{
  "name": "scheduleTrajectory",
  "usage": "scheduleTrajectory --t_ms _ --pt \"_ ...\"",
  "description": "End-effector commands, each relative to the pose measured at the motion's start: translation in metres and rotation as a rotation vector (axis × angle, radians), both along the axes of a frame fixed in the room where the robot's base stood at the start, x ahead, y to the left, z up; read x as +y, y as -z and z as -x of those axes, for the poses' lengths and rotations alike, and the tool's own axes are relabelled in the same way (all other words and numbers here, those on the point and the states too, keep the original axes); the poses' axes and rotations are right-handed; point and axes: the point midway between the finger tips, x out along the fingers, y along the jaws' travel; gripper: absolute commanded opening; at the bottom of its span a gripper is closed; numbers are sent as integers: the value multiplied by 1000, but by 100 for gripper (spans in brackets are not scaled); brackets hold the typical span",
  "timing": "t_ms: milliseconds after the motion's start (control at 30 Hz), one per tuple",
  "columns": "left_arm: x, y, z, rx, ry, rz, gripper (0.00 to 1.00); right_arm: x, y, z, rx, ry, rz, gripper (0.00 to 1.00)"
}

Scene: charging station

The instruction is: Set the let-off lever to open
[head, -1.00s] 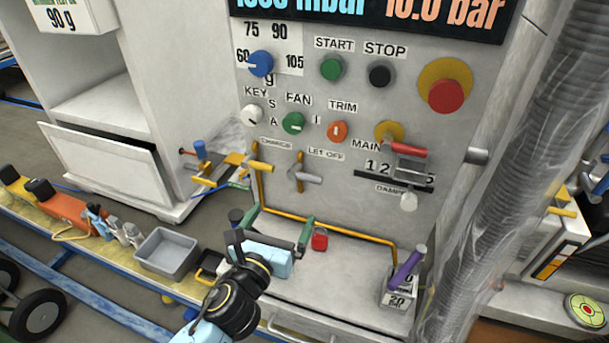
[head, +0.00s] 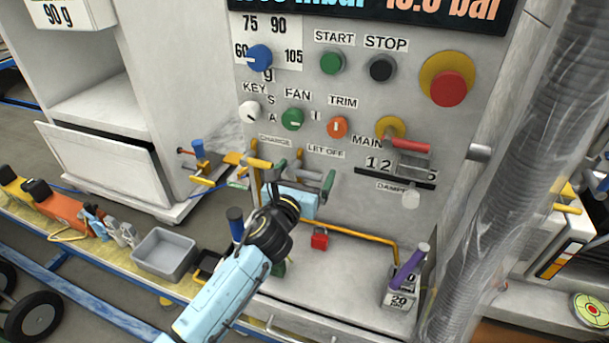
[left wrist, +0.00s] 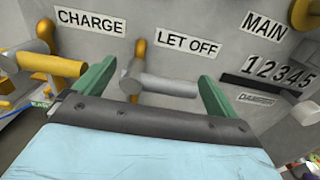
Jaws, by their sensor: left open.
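The let-off lever is a grey handle on a yellow stem under the LET OFF label. In the left wrist view the lever (left wrist: 160,84) points to the right, roughly level. My left gripper (left wrist: 155,85) is open, with one green finger on each side of the lever; contact cannot be told. In the head view my left gripper (head: 312,175) is in front of the panel below the LET OFF label (head: 325,152) and hides most of the lever. My right gripper is not in view.
The charge lever (left wrist: 45,63) with its yellow handle is close on the left. The main lever (head: 405,145) with a red handle and the damper knob (head: 411,198) are to the right. A red padlock (head: 320,239) and a purple-handled weight (head: 403,285) are below.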

Motion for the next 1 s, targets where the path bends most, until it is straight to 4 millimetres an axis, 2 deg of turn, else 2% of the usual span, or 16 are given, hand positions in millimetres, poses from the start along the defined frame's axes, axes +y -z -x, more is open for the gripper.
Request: scheduleTrajectory --t_ms 267,733,767,1000 --pt "-1 0 -1 1 0 1 96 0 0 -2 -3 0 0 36" --pt "0 0 -1 1 0 1 36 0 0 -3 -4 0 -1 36" --pt "0 0 -1 1 0 1 34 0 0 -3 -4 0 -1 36" --pt "9 1 -6 -5 -16 -22 34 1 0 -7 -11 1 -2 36"
